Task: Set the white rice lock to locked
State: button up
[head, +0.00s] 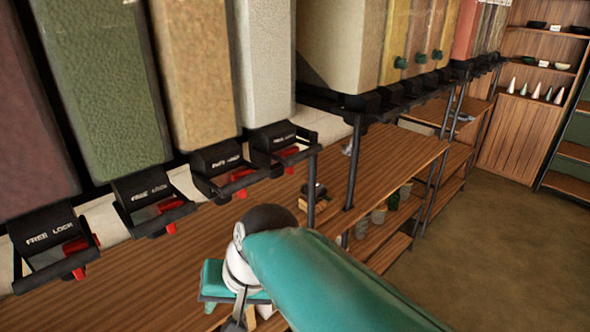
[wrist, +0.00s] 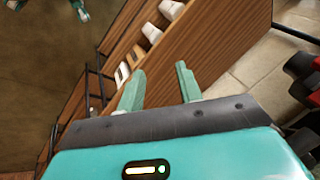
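The white rice dispenser is most likely the pale, white-grained column (head: 264,60) in the head view. Under it is a black lock housing (head: 283,140) with lettering too small to read surely. A red tab (head: 287,152) sits in its black frame. I cannot tell its setting. My gripper is at the end of my teal arm, below and in front of the locks, and its fingers are hidden in the head view. In the wrist view my gripper (wrist: 160,78) has its two green fingers apart with nothing between them.
Other dispensers, green (head: 100,80), tan (head: 196,70) and dark red (head: 30,120), hang alongside with similar locks. A wooden shelf (head: 150,262) runs below, with a dark upright post (head: 354,165). Black and red parts (wrist: 312,85) show at the wrist view's right edge. Open floor (head: 480,240) lies right.

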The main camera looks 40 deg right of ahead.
jog(key=w+d+m+t+y, duration=0.35)
jog(key=d+m, duration=0.35)
jog(key=m, duration=0.4)
jog(key=m+t+h, duration=0.5)
jog(key=m+t, duration=0.5)
jog(key=m, duration=0.8)
send_near(292, 168)
jog(key=w, duration=0.8)
jog(key=shift+w+a, duration=0.15)
jog(key=shift+w, duration=0.05)
grip_shut()
